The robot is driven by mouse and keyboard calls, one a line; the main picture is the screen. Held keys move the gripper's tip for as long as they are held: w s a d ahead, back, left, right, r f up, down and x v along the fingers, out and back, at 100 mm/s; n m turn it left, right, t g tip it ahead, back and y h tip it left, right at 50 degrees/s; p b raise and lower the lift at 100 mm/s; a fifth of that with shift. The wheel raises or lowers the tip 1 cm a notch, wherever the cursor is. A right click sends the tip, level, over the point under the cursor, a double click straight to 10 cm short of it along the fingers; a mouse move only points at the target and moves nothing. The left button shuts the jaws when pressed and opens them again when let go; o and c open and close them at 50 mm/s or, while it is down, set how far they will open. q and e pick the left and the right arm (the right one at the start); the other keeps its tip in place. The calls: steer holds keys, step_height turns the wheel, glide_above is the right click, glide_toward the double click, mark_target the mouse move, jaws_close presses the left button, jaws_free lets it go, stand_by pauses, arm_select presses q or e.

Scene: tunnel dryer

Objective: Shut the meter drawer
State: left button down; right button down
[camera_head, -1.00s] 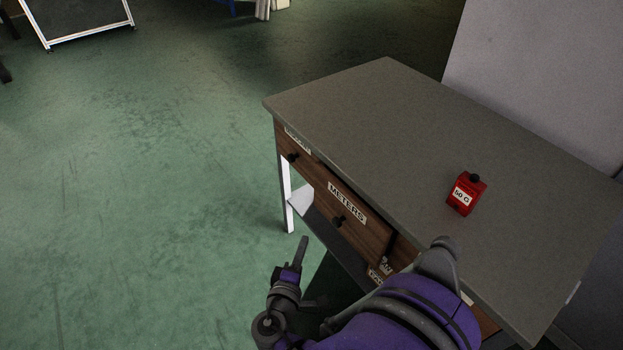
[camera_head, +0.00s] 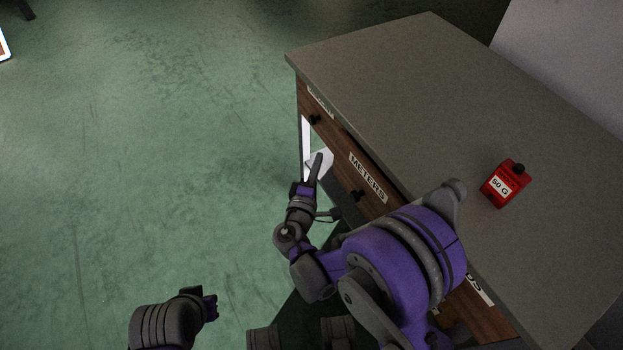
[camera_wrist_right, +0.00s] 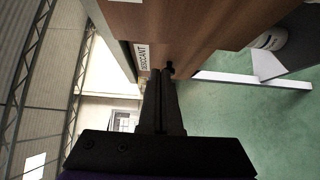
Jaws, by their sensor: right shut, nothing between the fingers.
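The meter drawer (camera_head: 368,180) is in the desk's front, with a METERS label and a dark knob. Its front stands out past the tabletop edge, with a dark gap behind its top. My right gripper (camera_head: 318,160) is shut and empty, left of this drawer's front in the head view and apart from it. In the right wrist view, its shut fingers (camera_wrist_right: 160,95) point toward the desiccant drawer's label (camera_wrist_right: 141,58) and knob (camera_wrist_right: 170,68). My right arm hides the meter drawer's lower right part. My left gripper (camera_head: 208,305) is at the bottom left, its fingers unclear.
The grey desk top (camera_head: 420,90) carries a red 50 G bottle (camera_head: 505,184). A third drawer's label (camera_head: 480,289) shows at the lower right, partly behind my arm. A white cylinder (camera_wrist_right: 268,38) stands under the desk. The green floor (camera_head: 150,150) at left is clear.

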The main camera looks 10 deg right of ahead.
mark_target(344, 159)
steer(key=d, duration=0.1)
steer(key=w+d, duration=0.1)
steer(key=d, duration=0.1)
steer(key=shift+d, duration=0.25)
steer(key=d, duration=0.1)
steer(key=w+d, duration=0.1)
steer(key=d, duration=0.2)
steer(key=shift+w+d, duration=0.25)
steer(key=shift+w, duration=0.05)
